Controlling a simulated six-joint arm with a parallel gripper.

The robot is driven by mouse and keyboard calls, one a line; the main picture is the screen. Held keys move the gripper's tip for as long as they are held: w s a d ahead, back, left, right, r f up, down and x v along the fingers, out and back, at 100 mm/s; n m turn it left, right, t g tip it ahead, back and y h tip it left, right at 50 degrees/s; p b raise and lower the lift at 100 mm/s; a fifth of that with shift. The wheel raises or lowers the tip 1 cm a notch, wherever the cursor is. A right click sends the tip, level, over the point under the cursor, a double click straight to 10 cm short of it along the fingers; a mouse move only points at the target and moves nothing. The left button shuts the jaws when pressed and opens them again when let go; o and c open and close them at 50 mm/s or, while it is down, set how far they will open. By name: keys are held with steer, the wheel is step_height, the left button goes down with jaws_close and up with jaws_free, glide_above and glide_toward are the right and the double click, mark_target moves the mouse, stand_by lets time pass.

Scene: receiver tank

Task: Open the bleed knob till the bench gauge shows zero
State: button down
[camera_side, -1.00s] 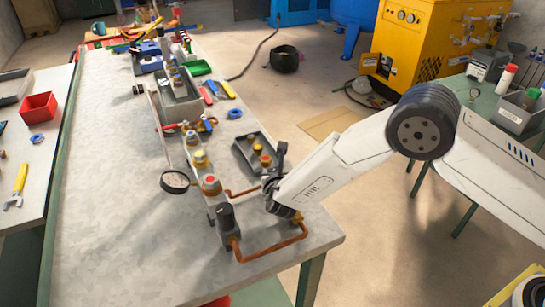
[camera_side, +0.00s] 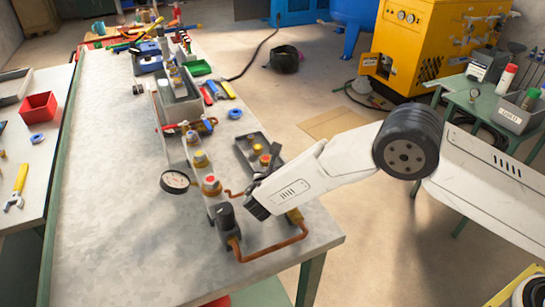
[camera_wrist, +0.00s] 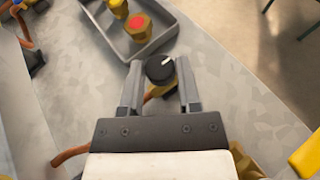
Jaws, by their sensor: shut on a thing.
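The black bleed knob (camera_wrist: 159,69) with a white pointer line shows in the wrist view between the two grey fingers of my gripper (camera_wrist: 160,82). The fingers are shut on its sides. The pointer line slants toward the upper right. In the side view my gripper (camera_side: 256,203) is low over the near end of the pipework, and the knob cannot be made out there. The round bench gauge (camera_side: 175,181) has a pale face and stands left of the manifold; its needle is too small to read.
Yellow and red-topped fittings (camera_side: 211,183) line the manifold left of my gripper. A copper pipe (camera_side: 275,248) loops near the bench's front corner. A grey tray (camera_side: 250,146) with fittings lies just behind. The bench (camera_side: 110,220) is clear at left.

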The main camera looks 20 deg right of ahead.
steer(key=shift+c, duration=1.5)
jaws_free()
steer(key=shift+s+a+r, duration=0.1)
steer(key=shift+s, duration=0.05)
steer(key=v, duration=0.7)
steer(key=shift+s+r, duration=0.15)
steer(key=s+d+r+m+g+y, duration=0.1)
steer(key=s+d+r+m+g, duration=0.1)
steer(key=s+d+m+g, duration=0.45)
steer(key=s+d+r+m+g+y, duration=0.1)
steer(key=s+d+r+m+g, duration=0.15)
steer(key=d+m, duration=0.55)
steer(key=s+d+r+m+y, duration=0.2)
steer(key=s+d+m, duration=0.3)
steer(key=s+m, duration=0.2)
steer(key=s+d+r+m+y, duration=0.1)
steer(key=s+d+m+y, duration=0.2)
steer(key=s+d+m, duration=0.2)
steer(key=s+m, duration=0.2)
steer(key=s, duration=0.1)
steer(key=shift+r+y, duration=0.3)
steer(key=shift+r, duration=0.05)
